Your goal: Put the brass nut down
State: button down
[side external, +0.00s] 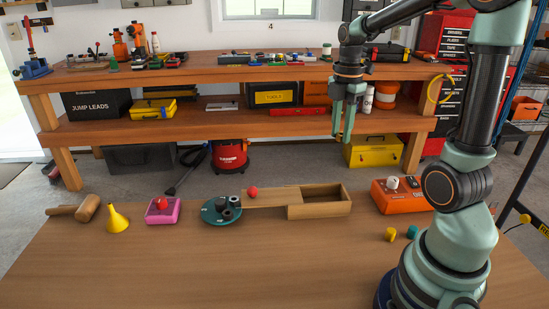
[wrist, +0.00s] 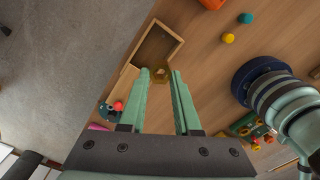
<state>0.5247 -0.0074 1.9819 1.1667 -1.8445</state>
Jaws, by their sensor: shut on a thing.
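The brass nut (wrist: 161,74) shows in the wrist view as a small golden ring between the tips of my gripper (wrist: 161,76). My gripper is shut on it. In the side external view my gripper (side external: 343,136) points down, high above the back of the near table (side external: 240,265). I cannot make out the nut there. In the wrist view the nut appears over the edge of an open wooden box (wrist: 179,50), but it is held up in the air. The box (side external: 322,211) looks empty in the side external view.
An orange box (side external: 400,196) stands right of the wooden box. A green round holder (side external: 221,212), red ball (side external: 253,191), pink block (side external: 162,212), yellow funnel (side external: 117,219) and mallet (side external: 75,209) stand left. A yellow cylinder (side external: 390,235) and teal cylinder (side external: 412,232) stand front right. The table's front middle is clear.

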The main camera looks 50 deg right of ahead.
notch_tip(320, 180, down, 20)
jog(key=shift+s+f, duration=0.1)
jog(key=shift+s, duration=0.05)
dwell(0.4)
jog(key=shift+f, duration=0.1)
jog(key=c, duration=0.9)
grip_release()
notch_tip(320, 180, up, 12)
jog(key=f, duration=0.1)
jog(key=a+r+m+t, duration=0.2)
jog(key=a+r+m, duration=0.4)
jog(key=a+m, duration=0.1)
jog(key=s+a+r+m+t, duration=0.1)
jog(key=a+r+m+t, duration=0.2)
jog(key=a+r+m, duration=0.4)
jog(key=shift+s+a+r+m+t, duration=0.25)
jog(key=shift+a+m, duration=0.35)
jog(key=shift+a, duration=1.15)
